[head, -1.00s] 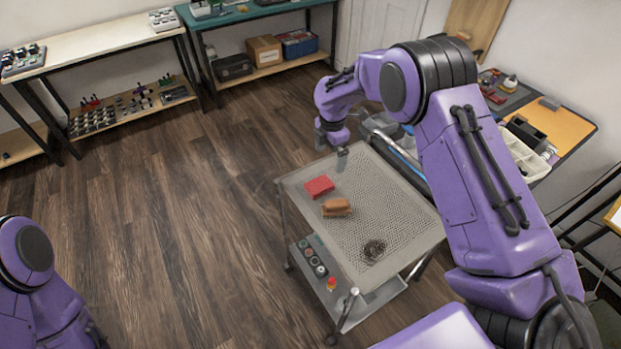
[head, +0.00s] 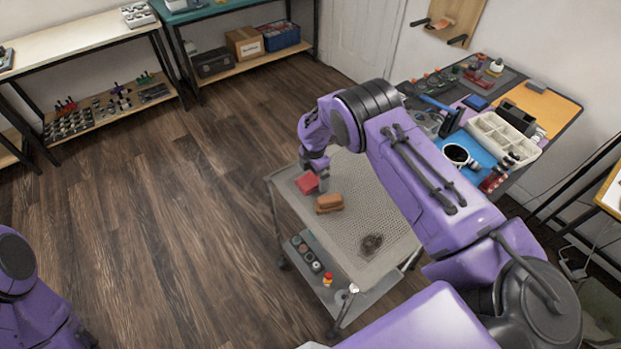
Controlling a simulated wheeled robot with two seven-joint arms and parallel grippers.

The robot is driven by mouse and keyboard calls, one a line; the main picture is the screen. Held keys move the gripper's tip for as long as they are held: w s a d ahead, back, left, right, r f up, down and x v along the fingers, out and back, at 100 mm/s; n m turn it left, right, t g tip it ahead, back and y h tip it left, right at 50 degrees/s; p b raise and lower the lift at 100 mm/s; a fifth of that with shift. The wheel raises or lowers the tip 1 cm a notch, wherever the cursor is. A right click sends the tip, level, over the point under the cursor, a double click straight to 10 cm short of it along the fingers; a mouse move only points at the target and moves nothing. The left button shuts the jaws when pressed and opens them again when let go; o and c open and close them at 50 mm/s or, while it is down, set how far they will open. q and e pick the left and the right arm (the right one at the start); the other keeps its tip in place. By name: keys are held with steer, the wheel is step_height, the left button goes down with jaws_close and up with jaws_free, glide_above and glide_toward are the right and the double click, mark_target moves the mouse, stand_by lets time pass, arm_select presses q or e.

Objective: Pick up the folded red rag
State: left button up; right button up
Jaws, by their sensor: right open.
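The folded red rag (head: 306,183) lies flat on the perforated top of the grey cart (head: 373,208), near its far left corner. My right gripper (head: 322,184) points down right at the rag's right side. It is open, and its fingers partly cover the rag's right edge. I cannot tell whether they touch it. My left gripper is out of view; only part of my left arm shows at the lower left.
A brown brush-like block (head: 329,203) lies close to the rag on its near side. A dark coil of wire (head: 372,243) lies nearer on the cart top. The cart's lower shelf holds several round parts (head: 309,256). A cluttered workbench (head: 545,108) stands at the right.

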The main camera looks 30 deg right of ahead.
steer(key=shift+f, duration=0.4)
steer(key=c, duration=1.1)
steer(key=shift+r, duration=0.15)
steer(key=shift+r, duration=0.25)
step_height(320, 180, up, 3)
steer(key=shift+f+b, duration=0.1)
steer(key=shift+b, duration=0.3)
steer(key=s+a+r+b, duration=0.1)
steer(key=s+r, duration=0.2)
steer(key=s, duration=0.1)
steer(key=s+a+r+b, duration=0.1)
steer(key=s+a+r, duration=0.1)
steer(key=s+r, duration=0.1)
steer(key=s+a+r+b, duration=0.1)
steer(key=s+a+r, duration=0.1)
steer(key=s, duration=0.4)
steer(key=shift+a+r, duration=0.15)
steer(key=shift+r, duration=0.65)
steer(key=shift+o, duration=0.3)
